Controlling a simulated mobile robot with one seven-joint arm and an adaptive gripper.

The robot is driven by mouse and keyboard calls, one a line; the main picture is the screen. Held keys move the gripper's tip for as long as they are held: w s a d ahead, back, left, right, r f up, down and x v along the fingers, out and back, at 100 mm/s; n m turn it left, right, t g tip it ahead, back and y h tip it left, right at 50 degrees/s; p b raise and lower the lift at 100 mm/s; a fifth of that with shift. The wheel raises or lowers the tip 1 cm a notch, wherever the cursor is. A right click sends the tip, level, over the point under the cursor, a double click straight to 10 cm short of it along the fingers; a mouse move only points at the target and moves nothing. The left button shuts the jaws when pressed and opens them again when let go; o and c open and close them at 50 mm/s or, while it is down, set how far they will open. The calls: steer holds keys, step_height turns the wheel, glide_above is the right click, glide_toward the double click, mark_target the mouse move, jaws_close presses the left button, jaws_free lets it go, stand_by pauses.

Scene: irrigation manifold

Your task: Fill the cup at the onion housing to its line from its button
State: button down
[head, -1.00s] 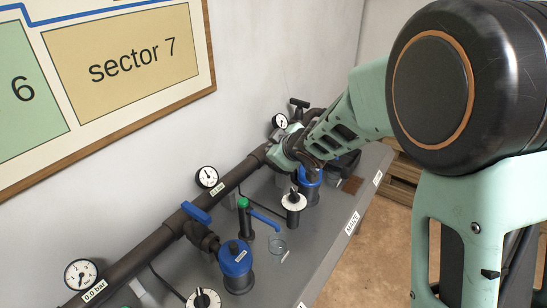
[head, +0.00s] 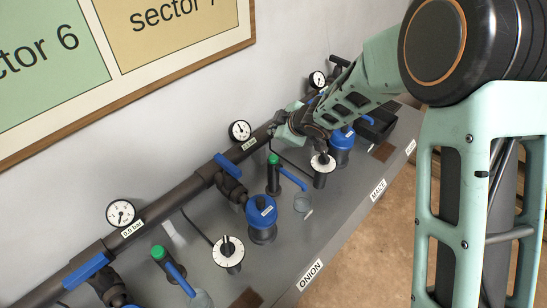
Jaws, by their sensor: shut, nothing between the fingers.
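A second green button (head: 158,252) stands to the left, with a clear cup (head: 200,299) cut off at the bottom edge.
A dark pipe (head: 155,222) with gauges and blue-handled valves (head: 228,165) runs along the wall. Another white dial (head: 229,250) is left of the onion housing. The bench front strip is mostly clear.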

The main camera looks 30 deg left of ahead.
mark_target(274, 159)
steer(key=shift+f+b, duration=3.9)
steer(key=shift+f, duration=0.4)
steer(key=shift+f+b, duration=0.4)
steer(key=shift+f+b, duration=0.55)
steer(key=shift+f, duration=0.05)
steer(key=shift+r, duration=0.15)
steer(key=shift+r+p, duration=0.85)
steer(key=shift+p, duration=0.1)
step_height(274, 159, up, 5)
steer(key=p, duration=0.4)
steer(key=shift+r+p, duration=0.1)
steer(key=shift+p, duration=0.3)
